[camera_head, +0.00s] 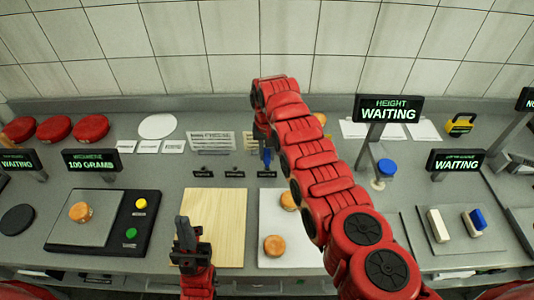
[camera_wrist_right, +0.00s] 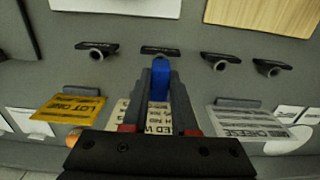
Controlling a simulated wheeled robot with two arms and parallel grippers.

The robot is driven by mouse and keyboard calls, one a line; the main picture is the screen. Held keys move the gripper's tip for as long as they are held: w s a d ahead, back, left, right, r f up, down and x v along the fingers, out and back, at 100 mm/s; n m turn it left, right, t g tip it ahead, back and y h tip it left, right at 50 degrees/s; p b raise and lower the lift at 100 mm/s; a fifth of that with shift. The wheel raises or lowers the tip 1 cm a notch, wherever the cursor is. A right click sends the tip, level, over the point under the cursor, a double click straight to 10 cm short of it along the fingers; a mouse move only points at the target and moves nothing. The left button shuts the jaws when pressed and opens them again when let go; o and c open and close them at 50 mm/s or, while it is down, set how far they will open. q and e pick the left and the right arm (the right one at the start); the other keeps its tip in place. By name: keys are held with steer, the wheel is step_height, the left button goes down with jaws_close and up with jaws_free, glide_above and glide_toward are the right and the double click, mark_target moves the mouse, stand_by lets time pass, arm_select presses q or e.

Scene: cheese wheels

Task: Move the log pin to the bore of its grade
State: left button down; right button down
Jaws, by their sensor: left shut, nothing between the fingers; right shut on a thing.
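The log pin is blue (camera_wrist_right: 160,82) and stands between the two dark fingers of my right gripper (camera_wrist_right: 161,66) in the right wrist view. In the head view my right gripper (camera_head: 266,148) is over the back of the counter, near a small black label (camera_head: 267,174). In the wrist view a row of several small round bores with black labels runs across: one at left (camera_wrist_right: 97,54), one (camera_wrist_right: 160,51) directly beyond the pin, others to the right (camera_wrist_right: 219,62). I cannot tell whether the pin touches that bore. My left gripper (camera_head: 185,234) is shut and empty, by the wooden board.
The wooden board (camera_head: 214,222) lies front centre, beside a white mat with cheese wheels (camera_head: 274,246). A scale reading 100 grams (camera_head: 92,160) holds another wheel (camera_head: 79,212). Printed cards (camera_head: 212,143) stand behind the bores. My right arm hides part of the counter.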

mark_target(267, 162)
steer(key=shift+f+b, duration=1.6)
steer(key=shift+f, duration=0.4)
steer(key=c, duration=0.6)
jaws_free()
steer(key=shift+r, duration=0.1)
step_height(267, 162, up, 6)
steer(key=p, duration=0.3)
steer(key=shift+r, duration=0.2)
step_height(267, 162, up, 11)
steer(key=shift+f, duration=0.1)
steer(key=shift+s+f, duration=0.1)
